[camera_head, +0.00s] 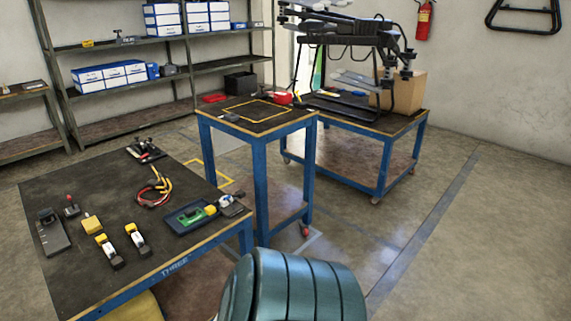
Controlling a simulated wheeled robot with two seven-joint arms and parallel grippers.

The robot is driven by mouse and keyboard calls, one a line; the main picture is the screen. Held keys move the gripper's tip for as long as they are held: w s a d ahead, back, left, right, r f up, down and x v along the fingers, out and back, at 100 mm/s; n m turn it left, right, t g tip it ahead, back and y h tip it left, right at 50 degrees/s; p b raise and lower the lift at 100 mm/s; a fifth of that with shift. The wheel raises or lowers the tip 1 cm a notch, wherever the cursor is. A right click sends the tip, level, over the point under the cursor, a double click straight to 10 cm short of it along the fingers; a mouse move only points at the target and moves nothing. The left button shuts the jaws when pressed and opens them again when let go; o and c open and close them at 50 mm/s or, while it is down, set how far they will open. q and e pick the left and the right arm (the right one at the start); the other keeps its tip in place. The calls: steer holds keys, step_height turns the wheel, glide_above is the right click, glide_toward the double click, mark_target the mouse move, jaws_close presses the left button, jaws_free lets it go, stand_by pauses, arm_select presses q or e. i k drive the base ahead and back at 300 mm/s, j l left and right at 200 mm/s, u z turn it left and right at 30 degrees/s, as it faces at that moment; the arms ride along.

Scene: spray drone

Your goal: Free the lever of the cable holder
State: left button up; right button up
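I cannot tell for sure which thing is the cable holder, and no lever can be made out at this distance. A bundle of red and yellow cables (155,188) lies on the dark top of the near-left table (85,205). A small dark device with a red part (146,151) lies at that table's far edge. A blue tray with a green piece (190,217) is near its right edge. A black device (50,232) and a small red-topped stick (71,206) are at its left. Neither of my grippers is in view.
A small blue-framed table (257,122) stands beyond, and a drone (345,35) is on a cart (395,128) behind it. Shelves (150,45) line the back-left wall. A ribbed teal form (290,285) fills the bottom middle. The right floor is open.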

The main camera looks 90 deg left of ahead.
mark_target(231, 204)
steer(key=k+u, duration=0.1)
steer(key=u, duration=3.85)
